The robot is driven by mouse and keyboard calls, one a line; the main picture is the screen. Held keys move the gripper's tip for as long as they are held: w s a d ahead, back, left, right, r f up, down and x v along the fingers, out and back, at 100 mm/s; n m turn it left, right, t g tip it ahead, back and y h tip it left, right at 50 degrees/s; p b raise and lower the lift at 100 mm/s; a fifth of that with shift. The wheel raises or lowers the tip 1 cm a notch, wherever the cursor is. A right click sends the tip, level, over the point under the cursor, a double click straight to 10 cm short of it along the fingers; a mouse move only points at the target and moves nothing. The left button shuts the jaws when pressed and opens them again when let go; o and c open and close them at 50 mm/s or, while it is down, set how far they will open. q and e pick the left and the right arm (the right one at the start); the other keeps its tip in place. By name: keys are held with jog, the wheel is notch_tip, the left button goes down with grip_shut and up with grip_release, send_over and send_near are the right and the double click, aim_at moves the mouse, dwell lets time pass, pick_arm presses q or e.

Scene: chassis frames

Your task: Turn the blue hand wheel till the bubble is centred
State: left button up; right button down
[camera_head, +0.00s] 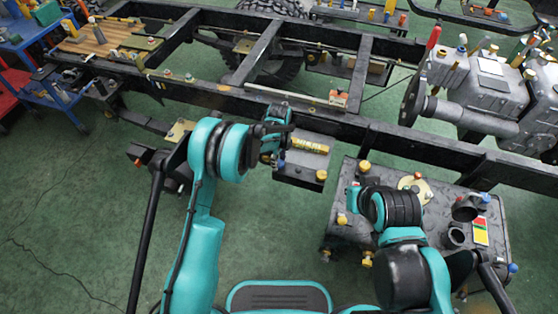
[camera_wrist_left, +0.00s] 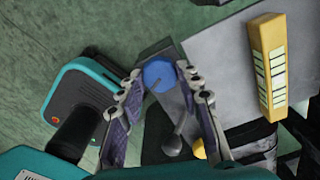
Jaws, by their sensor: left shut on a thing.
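The blue hand wheel (camera_wrist_left: 158,74) shows in the left wrist view as a round blue disc at the tips of my left gripper (camera_wrist_left: 159,80). Its two fingers stand on either side of the wheel and are shut on it. In the head view my left gripper (camera_head: 277,143) is at the left end of a grey block, and the wheel is mostly hidden there. A yellow level (camera_head: 310,145) lies on the block; it also shows in the left wrist view (camera_wrist_left: 267,65), with pale marked windows. I cannot make out the bubble. My right gripper's fingers do not show.
The grey block (camera_head: 301,172) sits beside the long black chassis rail (camera_head: 400,143). A grey workbench (camera_head: 345,228) with knobs and cups stands under my right arm. Grey machinery (camera_head: 490,90) is at the right. Green floor (camera_head: 80,210) is open at the left.

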aim_at(279, 162)
pick_arm(q)
jog(key=shift+m, duration=1.2)
jog(key=o, duration=1.2)
jog(key=shift+c, duration=0.2)
jog(key=shift+r, duration=0.1)
notch_tip(279, 162, up, 12)
